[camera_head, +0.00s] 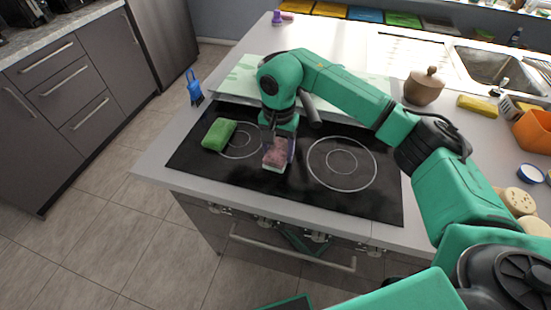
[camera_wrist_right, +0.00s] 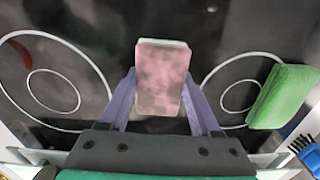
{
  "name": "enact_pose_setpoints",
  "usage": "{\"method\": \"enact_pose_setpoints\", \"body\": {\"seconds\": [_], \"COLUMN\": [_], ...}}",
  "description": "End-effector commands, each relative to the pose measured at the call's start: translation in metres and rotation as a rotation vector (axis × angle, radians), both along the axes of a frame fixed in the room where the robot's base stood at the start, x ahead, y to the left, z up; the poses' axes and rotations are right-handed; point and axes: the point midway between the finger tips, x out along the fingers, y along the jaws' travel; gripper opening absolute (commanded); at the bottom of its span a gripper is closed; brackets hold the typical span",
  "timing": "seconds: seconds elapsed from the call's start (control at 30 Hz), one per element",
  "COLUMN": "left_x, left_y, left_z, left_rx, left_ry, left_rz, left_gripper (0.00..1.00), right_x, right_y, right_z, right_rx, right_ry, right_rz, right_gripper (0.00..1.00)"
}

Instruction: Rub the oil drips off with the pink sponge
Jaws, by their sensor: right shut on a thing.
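The pink sponge (camera_head: 276,153), a mottled block with a pale underside, is over the black cooktop (camera_head: 345,206), between its two ringed burners. My right gripper (camera_head: 278,146) is shut on it; the wrist view shows its purple fingers (camera_wrist_right: 160,104) on either side of the sponge (camera_wrist_right: 160,80). I cannot tell whether the sponge touches the glass. A dark red mark (camera_wrist_right: 21,55) lies on the left burner ring in the wrist view. Faint greyish smears show on the glass there; I cannot tell if these are oil drips. My left gripper is not in view.
A green sponge (camera_head: 219,134) lies at the cooktop's left burner. A blue brush (camera_head: 194,88) is at the counter's left edge. A brown lidded pot (camera_head: 424,87), a yellow sponge (camera_head: 477,106) and an orange container (camera_head: 533,131) stand right.

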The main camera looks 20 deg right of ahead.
Motion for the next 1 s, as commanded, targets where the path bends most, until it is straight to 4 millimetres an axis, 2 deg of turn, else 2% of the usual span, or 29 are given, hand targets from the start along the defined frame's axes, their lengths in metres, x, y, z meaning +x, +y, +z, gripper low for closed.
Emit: {"method": "enact_pose_setpoints", "body": {"seconds": [0.67,0.83,1.0], "left_x": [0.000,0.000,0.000], "left_y": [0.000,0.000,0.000], "left_z": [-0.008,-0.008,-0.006], "left_rx": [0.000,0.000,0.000], "left_ry": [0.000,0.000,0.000], "left_rz": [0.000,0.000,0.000], "left_gripper": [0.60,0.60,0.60], "right_x": [0.041,0.041,0.028], "right_y": [-0.027,-0.026,-0.018], "right_z": [0.002,0.000,0.002], "right_rx": [-0.002,-0.002,-0.002], "right_ry": [0.001,0.001,0.001], "right_rz": [-0.002,0.001,0.002], "right_gripper": [0.01,0.01,0.01]}}
